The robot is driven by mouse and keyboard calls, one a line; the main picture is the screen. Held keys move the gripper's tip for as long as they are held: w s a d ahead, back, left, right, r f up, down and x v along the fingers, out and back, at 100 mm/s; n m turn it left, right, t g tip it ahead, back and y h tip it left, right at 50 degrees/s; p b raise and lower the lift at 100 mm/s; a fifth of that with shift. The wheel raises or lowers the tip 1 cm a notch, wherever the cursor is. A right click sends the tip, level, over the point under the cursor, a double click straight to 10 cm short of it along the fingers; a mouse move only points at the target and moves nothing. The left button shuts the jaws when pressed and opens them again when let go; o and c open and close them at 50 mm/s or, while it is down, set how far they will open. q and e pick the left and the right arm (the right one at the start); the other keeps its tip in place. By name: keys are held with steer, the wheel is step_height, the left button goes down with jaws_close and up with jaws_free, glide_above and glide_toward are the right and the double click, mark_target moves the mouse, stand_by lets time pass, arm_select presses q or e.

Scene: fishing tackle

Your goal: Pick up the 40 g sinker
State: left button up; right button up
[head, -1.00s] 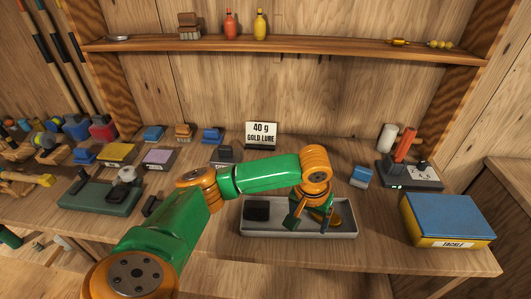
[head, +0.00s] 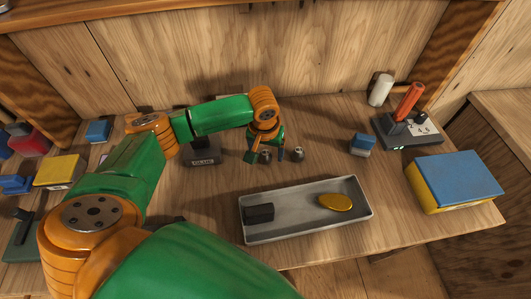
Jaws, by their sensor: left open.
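Two small dark grey rounded weights, which look like sinkers, stand on the bench behind the tray. One (head: 266,156) is between or just beside the fingers of my left gripper, and the other (head: 298,154) is just to the right of it. I cannot read which is the 40 g sinker. My left gripper (head: 268,153) points down at the bench, open, with its fingertips low around the first weight. Whether they touch it is unclear. My right gripper is out of view.
A grey tray (head: 300,229) in front holds a dark block (head: 260,213) and a gold lure (head: 336,202). A dark labelled block (head: 203,153) is left of the gripper. A small blue box (head: 362,145), a dark device (head: 407,131) and a tackle box (head: 456,180) are right.

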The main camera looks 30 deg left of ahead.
arm_select(q)
steer(key=shift+w+a+f, duration=0.2)
steer(key=shift+f, duration=0.45)
steer(key=shift+w+a+f, duration=0.15)
steer(key=shift+a+f, duration=0.05)
steer(key=shift+a, duration=0.05)
steer(key=shift+d+r, duration=0.15)
steer(key=c, duration=0.9)
jaws_close()
